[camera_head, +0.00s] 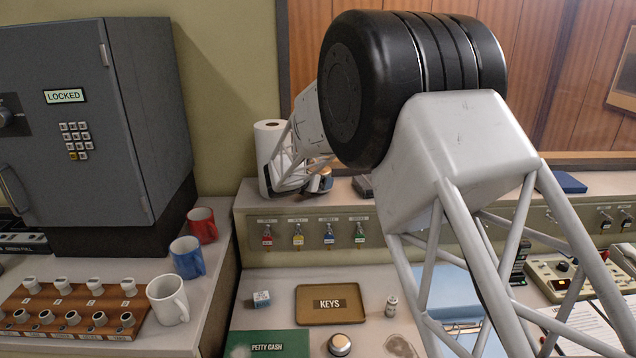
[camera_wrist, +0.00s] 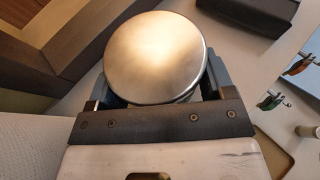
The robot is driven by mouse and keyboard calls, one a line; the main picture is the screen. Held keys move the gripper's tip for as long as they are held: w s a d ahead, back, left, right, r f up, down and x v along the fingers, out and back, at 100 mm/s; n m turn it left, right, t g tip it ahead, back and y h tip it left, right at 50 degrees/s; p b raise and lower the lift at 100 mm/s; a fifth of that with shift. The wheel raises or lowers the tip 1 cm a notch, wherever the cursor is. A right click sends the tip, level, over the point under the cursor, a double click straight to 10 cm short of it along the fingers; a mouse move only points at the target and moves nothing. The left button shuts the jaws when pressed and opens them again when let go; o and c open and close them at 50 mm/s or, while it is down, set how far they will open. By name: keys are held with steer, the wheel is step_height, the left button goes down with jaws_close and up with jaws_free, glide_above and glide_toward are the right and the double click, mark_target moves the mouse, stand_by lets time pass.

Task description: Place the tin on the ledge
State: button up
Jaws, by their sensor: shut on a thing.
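The tin (camera_wrist: 155,55) shows in the wrist view as a round, smooth metal lid filling the space between the fingers. My gripper (camera_wrist: 157,86) is shut on it, with one finger on each side. In the head view my gripper (camera_head: 320,183) is at the back left, over the ledge (camera_head: 425,192), just right of the paper roll. The tin there is small and mostly hidden by the fingers. I cannot tell whether its base touches the ledge.
A paper towel roll (camera_head: 268,150) stands close on the left. A dark box (camera_head: 363,187) lies on the ledge to the right. Colored keys (camera_head: 298,238) hang on the front below. A round metal object (camera_head: 339,345) and a KEYS tray (camera_head: 330,318) lie on the desk.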

steer(key=shift+f, duration=0.3)
steer(key=shift+f, duration=0.1)
steer(key=o, duration=0.8)
steer(key=shift+s+a, duration=0.1)
steer(key=v, duration=1.2)
stand_by(0.4)
